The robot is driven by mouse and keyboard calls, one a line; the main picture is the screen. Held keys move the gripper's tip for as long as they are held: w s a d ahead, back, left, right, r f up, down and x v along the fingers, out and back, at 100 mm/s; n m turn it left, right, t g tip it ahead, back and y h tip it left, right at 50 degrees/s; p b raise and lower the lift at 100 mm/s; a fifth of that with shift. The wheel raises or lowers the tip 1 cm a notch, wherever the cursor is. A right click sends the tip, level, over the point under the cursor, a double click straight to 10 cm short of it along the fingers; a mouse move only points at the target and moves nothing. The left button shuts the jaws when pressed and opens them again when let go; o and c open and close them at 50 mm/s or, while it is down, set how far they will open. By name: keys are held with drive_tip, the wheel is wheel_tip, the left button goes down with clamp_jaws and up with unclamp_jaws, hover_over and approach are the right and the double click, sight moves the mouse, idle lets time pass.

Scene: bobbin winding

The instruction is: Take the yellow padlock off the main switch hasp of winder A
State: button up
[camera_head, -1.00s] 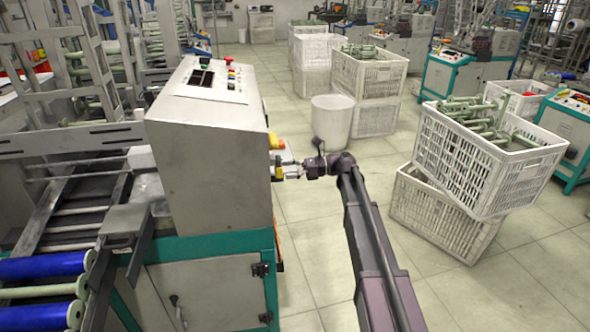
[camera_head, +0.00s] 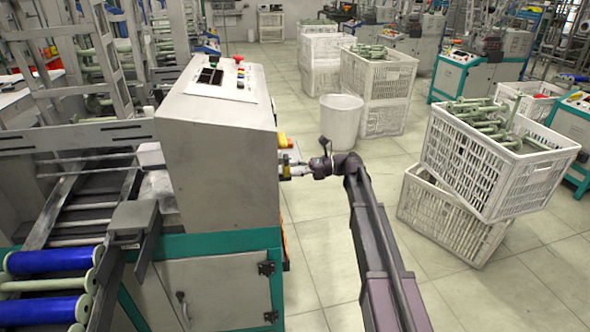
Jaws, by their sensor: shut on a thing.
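The grey control cabinet (camera_head: 215,160) of the winder stands left of the centre, with buttons on its sloped top. On its right side is a yellow-orange switch part (camera_head: 283,140). The small yellow padlock (camera_head: 285,163) is just below it, close against the cabinet side and partly covered by my fingers. My gripper (camera_head: 288,170) reaches in from the right and is shut on the padlock. The hasp and the shackle are too small and too covered to make out, so I cannot tell whether they are engaged.
A white bin (camera_head: 340,122) stands behind my gripper. White crates with green bobbins stand at the back (camera_head: 378,75). A tilted crate (camera_head: 485,160) sits on another crate (camera_head: 450,215) to the right. Blue rollers (camera_head: 50,260) lie at lower left.

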drive_tip(key=shift+r+p, duration=0.45)
drive_tip(key=shift+p, duration=0.05)
idle(1.0)
drive_tip(key=shift+w+d, duration=0.15)
drive_tip(key=shift+d, duration=0.5)
drive_tip(key=shift+d, duration=0.35)
drive_tip(key=shift+w+d, duration=0.1)
drive_tip(key=shift+d, duration=0.25)
drive_tip(key=shift+w+d, duration=0.15)
drive_tip(key=shift+d, duration=0.65)
drive_tip(key=shift+w+d, duration=0.15)
drive_tip(key=shift+d, duration=0.5)
drive_tip(key=shift+d, duration=0.15)
drive_tip(key=shift+w, duration=0.1)
